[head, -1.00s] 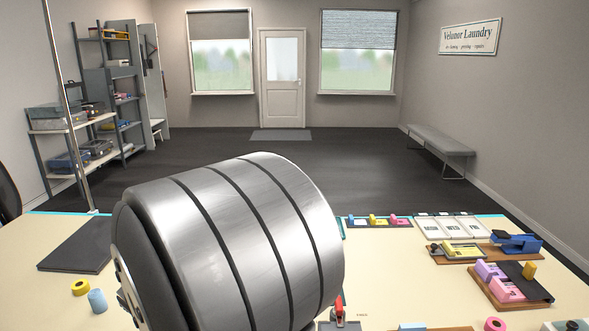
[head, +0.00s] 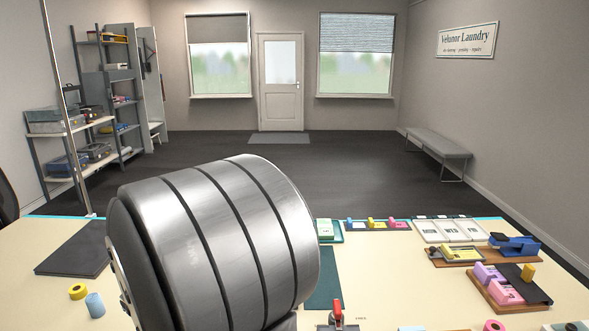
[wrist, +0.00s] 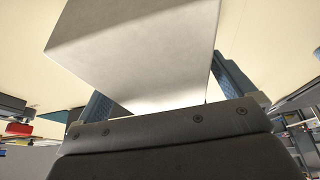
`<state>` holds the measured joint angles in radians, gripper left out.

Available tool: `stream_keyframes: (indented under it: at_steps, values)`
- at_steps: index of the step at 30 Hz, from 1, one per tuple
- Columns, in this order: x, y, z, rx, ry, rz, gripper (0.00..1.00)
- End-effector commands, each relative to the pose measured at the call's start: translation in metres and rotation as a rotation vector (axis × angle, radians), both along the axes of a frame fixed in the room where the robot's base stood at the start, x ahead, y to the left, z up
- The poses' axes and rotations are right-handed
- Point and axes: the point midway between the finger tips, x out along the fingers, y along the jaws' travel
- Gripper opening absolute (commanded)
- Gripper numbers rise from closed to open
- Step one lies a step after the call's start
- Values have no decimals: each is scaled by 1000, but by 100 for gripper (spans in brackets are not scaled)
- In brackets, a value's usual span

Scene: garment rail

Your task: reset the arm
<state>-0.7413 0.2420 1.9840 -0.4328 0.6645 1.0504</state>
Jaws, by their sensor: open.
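My gripper (wrist: 158,84) shows in the wrist view, its two blue-grey fingers spread wide apart and open. A large pale grey, flat-faced shape (wrist: 140,45) fills the view beyond and between the fingers. I cannot tell what it is, or whether the fingers touch it. In the head view a big metal link of my arm stands over the middle of the table (head: 400,280), and my gripper is not visible there.
On the table's right are a stapler (head: 515,243), pink and lilac blocks on a wooden board (head: 505,308) and white cards (head: 450,230). On its left are a dark mat (head: 72,250), a yellow ring (head: 78,291) and a blue cylinder (head: 95,304). A thin metal pole (head: 70,110) rises at left.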

Motion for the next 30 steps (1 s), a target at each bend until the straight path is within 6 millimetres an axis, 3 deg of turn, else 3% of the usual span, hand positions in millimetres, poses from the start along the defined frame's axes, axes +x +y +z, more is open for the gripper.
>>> stream_keyframes:
  at_steps: [5,27,30]
  values:
    - [-1,-1,-15,-2,3,0,99]
    - [-48,1,99,5,-3,2,99]
    - [-38,-1,74,-5,5,-2,99]
